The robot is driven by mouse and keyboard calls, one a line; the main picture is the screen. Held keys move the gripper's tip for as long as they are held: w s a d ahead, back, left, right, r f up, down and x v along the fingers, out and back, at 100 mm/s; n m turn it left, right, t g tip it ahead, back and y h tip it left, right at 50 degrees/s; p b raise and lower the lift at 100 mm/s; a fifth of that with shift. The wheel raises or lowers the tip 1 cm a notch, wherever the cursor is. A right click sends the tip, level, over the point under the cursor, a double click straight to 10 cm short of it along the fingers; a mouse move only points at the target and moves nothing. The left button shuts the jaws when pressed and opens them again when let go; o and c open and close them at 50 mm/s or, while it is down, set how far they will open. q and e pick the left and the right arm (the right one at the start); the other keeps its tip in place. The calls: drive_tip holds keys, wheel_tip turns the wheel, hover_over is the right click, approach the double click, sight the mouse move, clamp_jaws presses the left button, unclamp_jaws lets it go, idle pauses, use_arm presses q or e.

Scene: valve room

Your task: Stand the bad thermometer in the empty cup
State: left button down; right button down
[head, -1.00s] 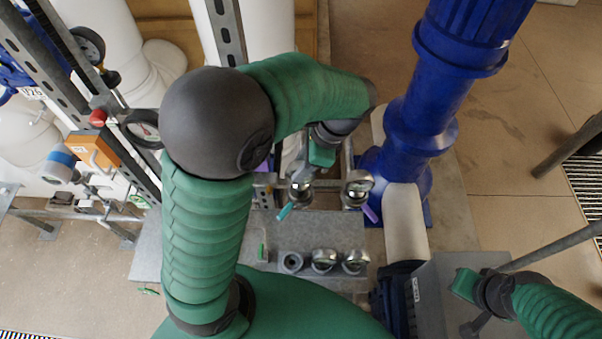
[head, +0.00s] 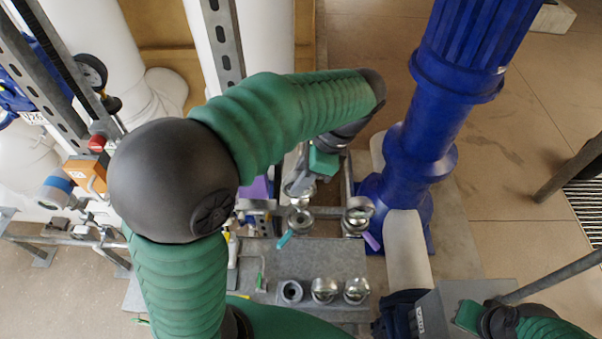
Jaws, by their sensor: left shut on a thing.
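My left gripper (head: 299,178) reaches down over the pipe behind the bench, partly hidden by my forearm. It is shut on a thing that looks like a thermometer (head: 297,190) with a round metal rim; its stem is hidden. Two round-headed thermometers sit on the pipe just in front: one by a teal tag (head: 300,221), one by a purple tag (head: 357,216). On the grey bench the empty cup (head: 291,292) stands at the left of a row. Two round metal heads (head: 325,290) (head: 356,290) fill the other places. My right gripper (head: 468,316) shows only partly at the lower right.
The grey bench (head: 330,256) carries a small green-marked item (head: 260,282) left of the cups. A thick blue column (head: 432,120) stands right of my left gripper. A grey box (head: 445,305) is beside my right arm. Gauges and an orange box (head: 85,172) are at the left.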

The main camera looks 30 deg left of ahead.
drive_tip(key=shift+r, duration=0.2)
use_arm(q)
drive_tip(key=s+d, duration=0.4)
drive_tip(key=s, duration=0.3)
drive_tip(key=shift+s+d, duration=0.2)
drive_tip(key=shift+d, duration=0.1)
use_arm(e)
drive_tip(key=shift+s, duration=0.1)
